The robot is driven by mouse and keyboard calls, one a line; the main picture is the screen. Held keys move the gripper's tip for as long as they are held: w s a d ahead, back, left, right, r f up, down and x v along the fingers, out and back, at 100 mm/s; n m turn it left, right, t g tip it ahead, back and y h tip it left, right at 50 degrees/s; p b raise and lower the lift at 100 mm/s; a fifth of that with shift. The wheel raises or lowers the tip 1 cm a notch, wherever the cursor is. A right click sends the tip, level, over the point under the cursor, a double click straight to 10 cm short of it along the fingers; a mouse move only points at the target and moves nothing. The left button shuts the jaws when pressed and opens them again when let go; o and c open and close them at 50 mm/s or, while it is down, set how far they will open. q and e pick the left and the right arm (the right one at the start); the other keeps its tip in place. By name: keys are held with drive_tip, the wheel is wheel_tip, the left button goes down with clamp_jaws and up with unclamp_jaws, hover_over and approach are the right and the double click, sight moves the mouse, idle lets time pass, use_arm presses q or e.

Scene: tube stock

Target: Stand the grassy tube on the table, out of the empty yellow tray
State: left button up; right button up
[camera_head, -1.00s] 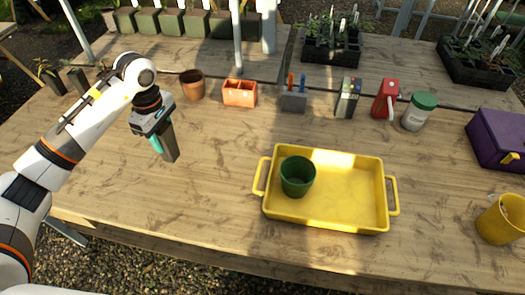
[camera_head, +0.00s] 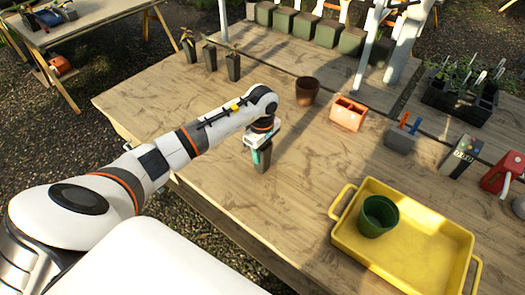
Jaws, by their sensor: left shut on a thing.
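My left gripper (camera_head: 262,142) is shut on a dark, tapered tube (camera_head: 264,167) left of the yellow tray. The tube is about upright, its foot at or just above the tabletop; I cannot tell if it touches. The gripper hides its top, so no grass shows. The yellow tray (camera_head: 345,232) lies at the lower right with a green round pot (camera_head: 378,216) in it. Three dark tubes with small plants stand at the back left: one (camera_head: 188,48), a second (camera_head: 209,57) and a third (camera_head: 233,68). My right gripper is out of view.
A brown pot (camera_head: 307,92), an orange block-shaped planter (camera_head: 347,114) and a grey holder (camera_head: 401,138) stand in a row behind the tray. A black seedling crate (camera_head: 460,98) is farther back. The wood table (camera_head: 215,115) is bare around the held tube.

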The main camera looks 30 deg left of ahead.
use_arm(q)
drive_tip(key=shift+f, duration=0.55)
drive_tip(key=shift+f, duration=0.15)
drive_tip(key=o, duration=1.1)
drive_tip(key=shift+c, duration=0.2)
